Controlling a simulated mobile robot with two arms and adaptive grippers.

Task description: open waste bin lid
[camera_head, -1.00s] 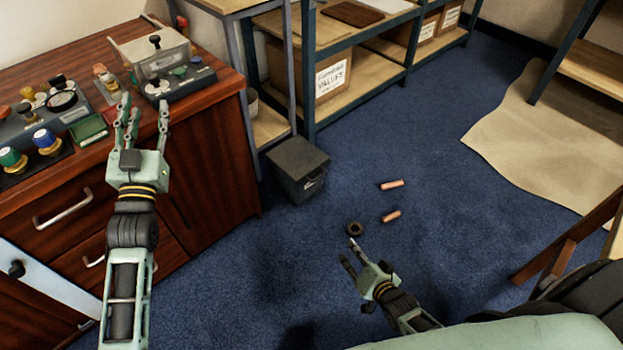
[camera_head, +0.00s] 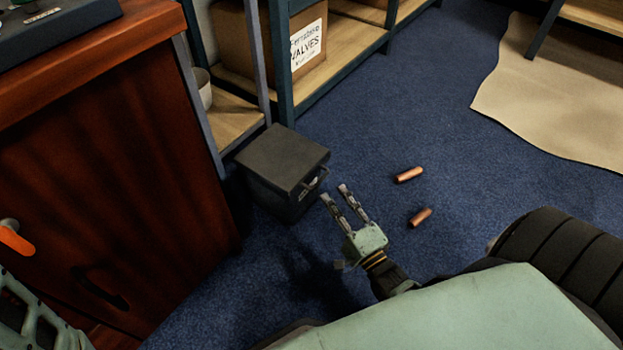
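The waste bin (camera_head: 262,192) is a dark grey box on the blue carpet, beside the wooden cabinet. Its flat lid (camera_head: 284,158) is closed, and a small handle (camera_head: 314,182) shows on the side facing right. My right gripper (camera_head: 335,192) is just right of the bin's near corner, fingers pointing up-left toward it. The two fingers are apart with nothing seen between them. I cannot tell whether a fingertip touches the bin. Only a green link of my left arm shows at the bottom left; its gripper is out of view.
Two copper pieces (camera_head: 409,174) lie on the carpet to the right of the bin. The wooden cabinet (camera_head: 110,170) stands close on the left. A shelf with a cardboard box (camera_head: 262,45) is behind the bin. A beige sheet (camera_head: 560,100) lies at the upper right.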

